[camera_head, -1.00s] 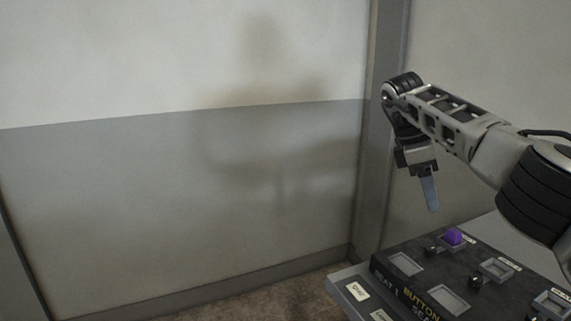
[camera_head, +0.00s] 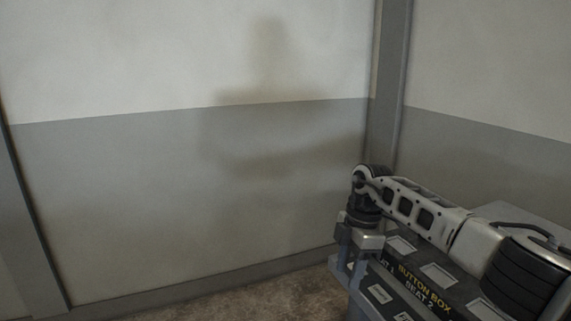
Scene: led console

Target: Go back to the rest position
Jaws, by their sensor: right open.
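My right arm comes in from the right, low in the head view. My right gripper (camera_head: 350,272) points down at the left end of the dark console, and its fingers are apart with nothing seen between them. The console (camera_head: 425,288) bears the words "BUTTON BOX" and "SEAT 2" and shows pale square panels. My arm hides much of its top, and the purple button is not visible now. I cannot tell whether the gripper touches the console's edge. My left gripper is not in view.
A two-tone wall (camera_head: 180,200) fills the left and middle, with a grey post (camera_head: 388,90) at the corner. Brown floor (camera_head: 260,300) shows at the bottom. The space left of my gripper is clear.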

